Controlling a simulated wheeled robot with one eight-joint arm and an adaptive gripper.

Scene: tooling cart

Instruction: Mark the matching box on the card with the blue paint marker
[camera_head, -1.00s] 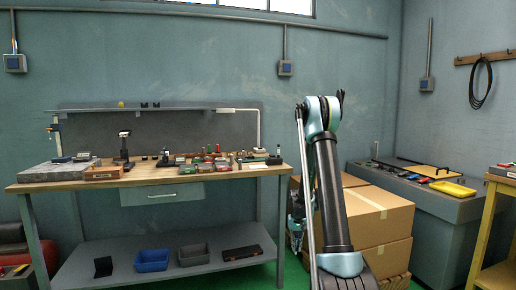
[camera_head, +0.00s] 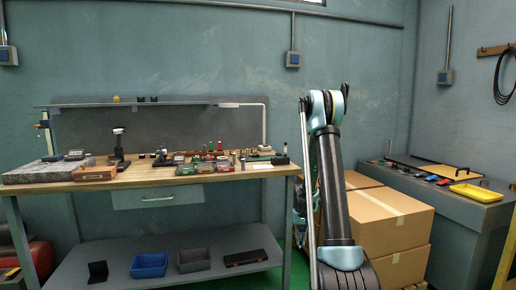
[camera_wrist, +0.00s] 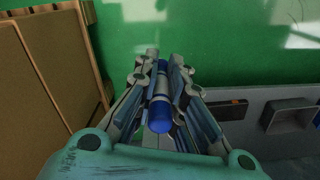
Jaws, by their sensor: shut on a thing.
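In the wrist view my gripper (camera_wrist: 160,82) is shut on the blue paint marker (camera_wrist: 160,118). The marker has a blue rounded end towards the camera, a pale band and a blue body, and lies between the two fingers. In the head view my raised arm stands right of the workbench, and I cannot make out the gripper or marker there. A flat pale piece (camera_head: 259,166) lies near the right end of the bench top, possibly the card. Its boxes are too small to read.
The wooden workbench (camera_head: 140,183) carries many small tools and a grey stone plate (camera_head: 42,172). Its lower shelf holds a blue bin (camera_head: 149,265) and a grey bin (camera_head: 193,260). Cardboard boxes (camera_head: 385,220) stand right of my arm. A yellow tray (camera_head: 476,193) is on the grey cabinet.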

